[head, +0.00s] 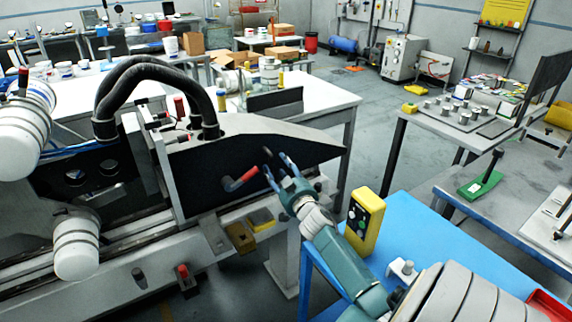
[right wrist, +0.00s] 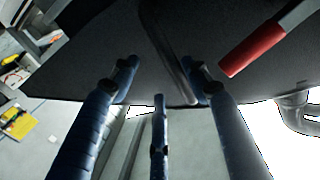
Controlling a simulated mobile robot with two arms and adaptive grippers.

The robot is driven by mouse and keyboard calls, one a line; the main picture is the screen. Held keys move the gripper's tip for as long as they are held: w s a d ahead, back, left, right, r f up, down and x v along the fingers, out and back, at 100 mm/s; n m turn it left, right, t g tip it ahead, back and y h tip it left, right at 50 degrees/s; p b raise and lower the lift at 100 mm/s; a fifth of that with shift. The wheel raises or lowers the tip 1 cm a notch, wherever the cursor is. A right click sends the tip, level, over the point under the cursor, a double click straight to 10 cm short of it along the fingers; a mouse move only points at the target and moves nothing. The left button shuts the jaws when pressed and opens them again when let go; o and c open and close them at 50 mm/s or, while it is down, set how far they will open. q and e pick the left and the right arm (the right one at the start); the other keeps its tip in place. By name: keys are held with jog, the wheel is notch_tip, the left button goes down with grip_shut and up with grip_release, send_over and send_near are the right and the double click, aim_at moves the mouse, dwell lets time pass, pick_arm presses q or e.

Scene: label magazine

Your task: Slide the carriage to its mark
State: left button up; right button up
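The carriage (head: 215,165) is a large dark plate with a light top edge, at centre left in the head view, on a long metal rail (head: 110,255). Black hoses (head: 150,75) rise from it. A red-gripped lever (head: 241,180) sticks out of its face; the red grip also shows in the right wrist view (right wrist: 252,50). My right gripper (head: 277,162) is in front of the plate, just right of the lever. Its blue fingers are spread, with a dark bar (right wrist: 172,55) beyond them in the wrist view; contact cannot be told. My left gripper is not visible.
A yellow button box (head: 365,220) stands on a blue table (head: 430,240) beside my right forearm. Small yellow and brown blocks (head: 241,237) sit below the plate. A white table (head: 330,98) is behind it. Open floor (head: 350,170) lies to the right.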

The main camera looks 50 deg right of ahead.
jog(key=v, duration=1)
jog(key=shift+s+d, duration=0.35)
jog(key=shift+f, duration=0.1)
